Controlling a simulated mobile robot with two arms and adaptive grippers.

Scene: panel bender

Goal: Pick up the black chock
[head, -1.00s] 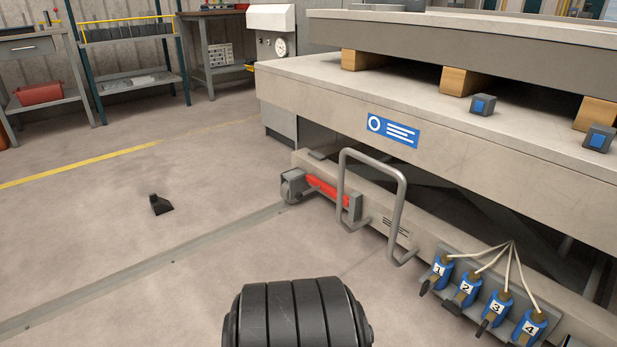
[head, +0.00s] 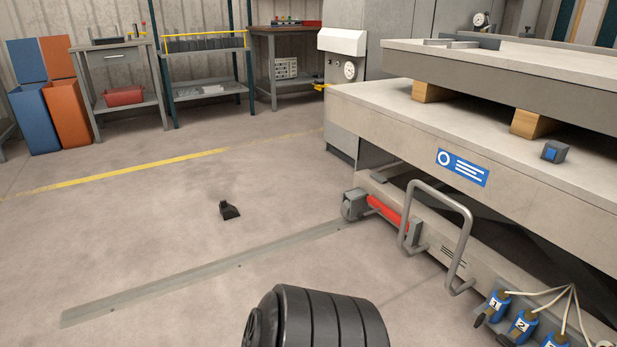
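The black chock (head: 229,211) is a small dark wedge with an upright end. It sits alone on the concrete floor, left of the lift table's wheel and beyond the grey floor strip. Neither of my grippers shows in the head view. The ribbed black part at the bottom edge is mine.
The lift table (head: 480,145) fills the right side, with a wheel (head: 354,204), a red bar (head: 386,211) and a grey handle (head: 437,235) low down. A flat strip (head: 200,275) crosses the floor. Blue (head: 35,118) and orange (head: 69,113) bins stand back left. Floor around the chock is clear.

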